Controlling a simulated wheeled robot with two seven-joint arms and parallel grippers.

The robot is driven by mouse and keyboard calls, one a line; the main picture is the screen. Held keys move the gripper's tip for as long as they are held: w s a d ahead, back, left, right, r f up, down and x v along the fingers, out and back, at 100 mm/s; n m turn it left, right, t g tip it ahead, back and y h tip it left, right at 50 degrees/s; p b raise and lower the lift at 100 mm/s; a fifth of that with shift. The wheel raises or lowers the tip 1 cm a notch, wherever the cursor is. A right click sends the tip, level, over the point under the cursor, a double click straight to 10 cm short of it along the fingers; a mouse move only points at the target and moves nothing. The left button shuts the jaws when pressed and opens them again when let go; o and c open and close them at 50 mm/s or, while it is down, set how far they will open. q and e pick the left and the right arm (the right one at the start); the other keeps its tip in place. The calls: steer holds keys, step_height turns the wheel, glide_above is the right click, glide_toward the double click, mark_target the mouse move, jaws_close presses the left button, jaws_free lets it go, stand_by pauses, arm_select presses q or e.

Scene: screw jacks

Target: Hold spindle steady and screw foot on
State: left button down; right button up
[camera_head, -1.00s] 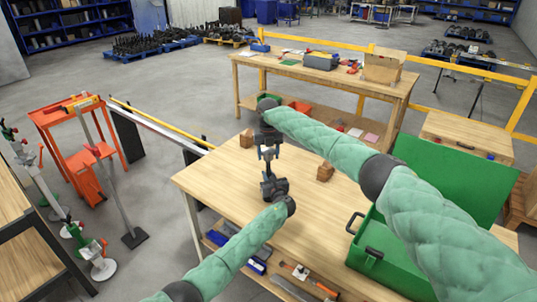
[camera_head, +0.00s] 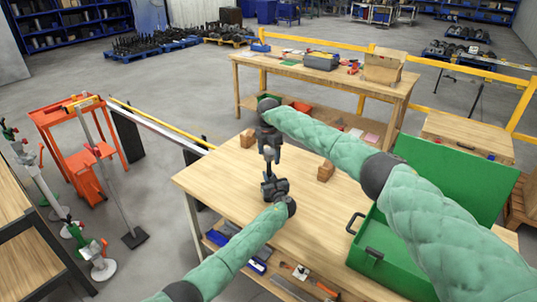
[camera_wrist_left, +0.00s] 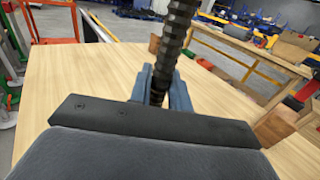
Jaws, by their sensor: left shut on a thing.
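In the left wrist view, a dark, ribbed threaded spindle (camera_wrist_left: 176,35) stands upright, slightly tilted, between the blue-grey fingers of my left gripper (camera_wrist_left: 160,88), which is shut on it. In the head view my left gripper (camera_head: 270,182) is low over the near wooden table. My right gripper (camera_head: 270,148) points down from above, nearly in line over the left one. Its fingers overlap in a narrow dark column, so their opening cannot be told. The spindle's upper end and the foot cannot be made out there.
The wooden table (camera_head: 225,180) has clear room left of the grippers. A small brown block (camera_head: 325,171) and another (camera_head: 247,138) stand on it. A green case (camera_head: 400,255) with raised lid is at right. An orange trolley (camera_head: 75,130) stands left of the table.

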steer(key=shift+r, duration=2.25)
steer(key=shift+c, duration=0.4)
steer(key=shift+n, duration=0.3)
steer(key=n, duration=0.2)
steer(key=r+n, duration=0.1)
steer(key=n, duration=0.1)
steer(key=shift+n, duration=0.4)
steer(key=n, duration=0.2)
steer(key=r+n, duration=0.1)
steer(key=n, duration=0.2)
steer(key=shift+a, duration=0.1)
steer(key=n, duration=0.4)
steer(key=shift+r+n, duration=0.3)
steer(key=shift+r, duration=0.05)
steer(key=n, duration=0.2)
steer(key=r+n, duration=0.1)
steer(key=n, duration=0.2)
